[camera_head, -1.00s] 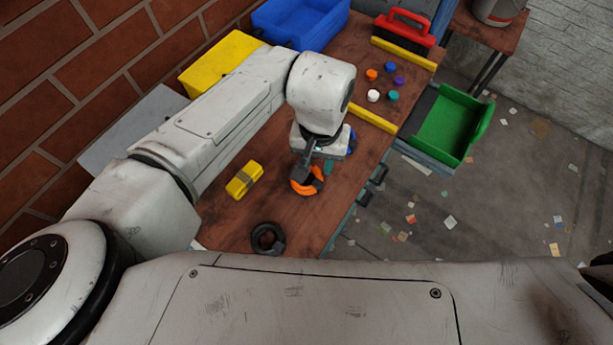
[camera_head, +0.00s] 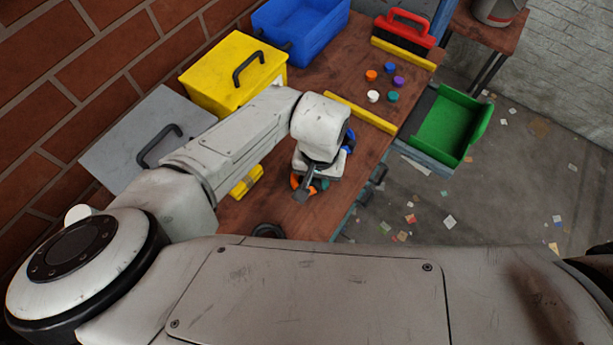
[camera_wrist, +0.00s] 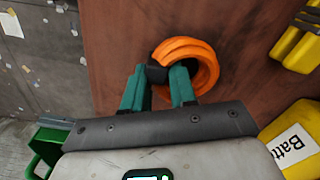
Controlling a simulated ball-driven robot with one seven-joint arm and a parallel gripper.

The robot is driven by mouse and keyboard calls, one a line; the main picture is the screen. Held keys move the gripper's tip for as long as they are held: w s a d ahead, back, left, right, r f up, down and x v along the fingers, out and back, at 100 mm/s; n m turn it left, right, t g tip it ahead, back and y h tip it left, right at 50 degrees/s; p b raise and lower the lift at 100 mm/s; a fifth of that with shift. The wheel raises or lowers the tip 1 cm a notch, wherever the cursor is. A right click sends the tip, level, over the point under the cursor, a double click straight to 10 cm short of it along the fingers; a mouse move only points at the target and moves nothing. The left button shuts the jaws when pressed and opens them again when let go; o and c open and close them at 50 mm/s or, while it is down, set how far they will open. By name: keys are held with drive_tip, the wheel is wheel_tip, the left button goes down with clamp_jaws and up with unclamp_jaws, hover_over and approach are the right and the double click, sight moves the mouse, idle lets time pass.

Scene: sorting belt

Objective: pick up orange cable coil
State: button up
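The orange cable coil (camera_head: 295,181) lies on the brown table, mostly hidden by my arm in the head view. In the wrist view the coil (camera_wrist: 205,62) is a thick orange ring with a black band (camera_wrist: 156,73) on its left side. My gripper (camera_wrist: 159,70) has two teal fingers standing apart at the coil's near left side. The black band shows between the fingertips, the right one over the ring's middle and the left one outside it. No grip on the coil is visible. In the head view my gripper (camera_head: 306,188) is over the coil.
A yellow block (camera_head: 246,181) and a black coil (camera_head: 268,230) lie nearby, partly hidden. Yellow (camera_head: 225,85) and blue (camera_head: 290,25) bins stand along the wall side. Several coloured caps (camera_head: 373,96) lie beyond a yellow bar (camera_head: 360,113). A green bin (camera_head: 450,125) is off the table's right side.

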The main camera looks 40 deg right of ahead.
clamp_jaws()
drive_tip(key=shift+r, duration=0.1)
